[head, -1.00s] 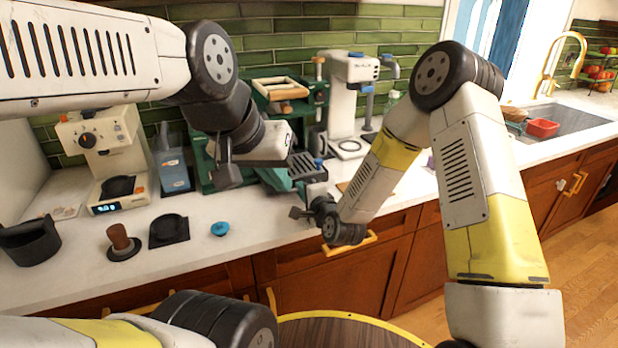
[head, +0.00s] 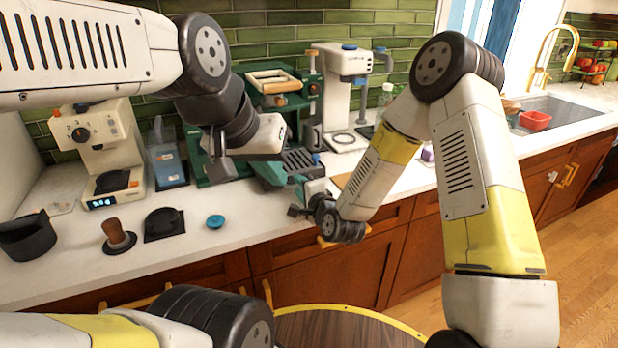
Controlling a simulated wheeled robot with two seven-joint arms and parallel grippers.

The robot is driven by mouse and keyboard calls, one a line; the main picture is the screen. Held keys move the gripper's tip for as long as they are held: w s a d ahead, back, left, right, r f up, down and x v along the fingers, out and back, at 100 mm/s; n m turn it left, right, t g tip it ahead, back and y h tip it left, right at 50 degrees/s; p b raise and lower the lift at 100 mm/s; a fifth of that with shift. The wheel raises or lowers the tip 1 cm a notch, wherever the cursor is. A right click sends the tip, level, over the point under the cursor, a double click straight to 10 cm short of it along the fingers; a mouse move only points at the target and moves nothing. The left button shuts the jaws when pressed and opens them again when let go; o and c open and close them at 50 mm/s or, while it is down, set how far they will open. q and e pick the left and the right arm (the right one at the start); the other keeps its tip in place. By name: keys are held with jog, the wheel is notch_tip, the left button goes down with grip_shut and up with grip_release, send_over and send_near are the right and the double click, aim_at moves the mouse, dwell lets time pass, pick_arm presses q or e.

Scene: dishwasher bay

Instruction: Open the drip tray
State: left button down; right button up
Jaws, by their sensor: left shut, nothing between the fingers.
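The drip tray (head: 300,161) shows as a dark slotted grate at the front of the green espresso machine (head: 215,168), on the white counter. My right gripper and wrist hide part of its front. How far the tray is out is unclear. My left gripper (head: 216,147) is shut and empty, in front of the machine's left part and left of the tray, apart from it in the picture. My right gripper (head: 300,208) is just below the tray's front, near the counter edge. Its fingers are small and partly hidden, so opening and contact are unclear.
A cream coffee machine (head: 98,145) stands at the left and a white machine (head: 343,90) behind on the right. A black container (head: 30,238), a tamper (head: 118,238), a black mat (head: 164,226) and a blue disc (head: 215,221) lie on the front counter.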

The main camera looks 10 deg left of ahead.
jog(key=v, duration=0.7)
jog(key=shift+w, duration=0.1)
jog(key=shift+w+d+r, duration=0.15)
jog(key=shift+d+r, duration=0.05)
jog(key=shift+r, duration=0.05)
jog(key=s+d+r+n+g+h, duration=0.25)
jog(key=d+r+n+h, duration=0.4)
jog(key=d+r, duration=0.65)
jog(key=s+d+r+n+g, duration=0.2)
jog(key=s+d, duration=0.4)
jog(key=s, duration=0.3)
jog(key=s+d+r+n+g, duration=0.2)
jog(key=s+d, duration=0.4)
jog(key=s, duration=0.3)
notch_tip(320, 180, up, 2)
jog(key=shift+s+d+r+n, duration=0.15)
jog(key=shift+s+d+n, duration=0.25)
jog(key=shift+n, duration=0.25)
